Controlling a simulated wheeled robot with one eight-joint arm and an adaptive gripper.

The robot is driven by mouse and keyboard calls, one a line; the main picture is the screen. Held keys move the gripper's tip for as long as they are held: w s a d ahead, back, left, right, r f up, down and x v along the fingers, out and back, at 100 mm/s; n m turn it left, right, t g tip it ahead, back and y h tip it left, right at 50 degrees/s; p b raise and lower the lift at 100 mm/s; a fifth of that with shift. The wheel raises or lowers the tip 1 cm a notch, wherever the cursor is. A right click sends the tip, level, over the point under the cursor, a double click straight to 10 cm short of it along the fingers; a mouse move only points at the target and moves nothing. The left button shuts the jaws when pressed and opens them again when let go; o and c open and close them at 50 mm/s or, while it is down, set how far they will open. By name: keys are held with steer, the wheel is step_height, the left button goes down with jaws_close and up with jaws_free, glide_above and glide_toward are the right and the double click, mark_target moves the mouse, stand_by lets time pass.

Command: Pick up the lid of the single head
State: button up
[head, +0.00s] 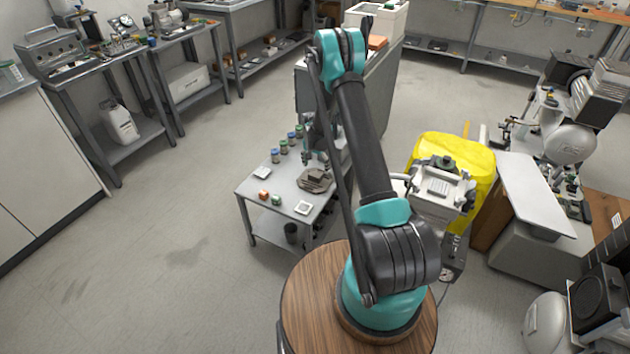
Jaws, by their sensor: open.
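A small grey work table (244,186) stands in front of me. A grey-brown metal part (315,182) lies on it toward the right side; it may be the single head or its lid, but it is too small to tell. My gripper (314,160) points down just above and behind this part, open, with nothing visible in it. I cannot tell whether its fingers touch the part. My arm hides the right part of the table.
Several small jars (284,146) stand along the table's back. A yellow-covered compressor (455,150) stands right of my arm. Floor left of the table is clear.

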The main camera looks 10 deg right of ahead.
mark_target(315, 174)
steer(key=shift+w+a+f, duration=0.1)
steer(key=shift+w+f, duration=0.1)
steer(key=shift+f, duration=1.35)
steer(key=shift+w+f, duration=0.15)
steer(key=shift+f, duration=1.4)
steer(key=shift+c, duration=0.2)
jaws_close()
steer(key=shift+r, duration=0.1)
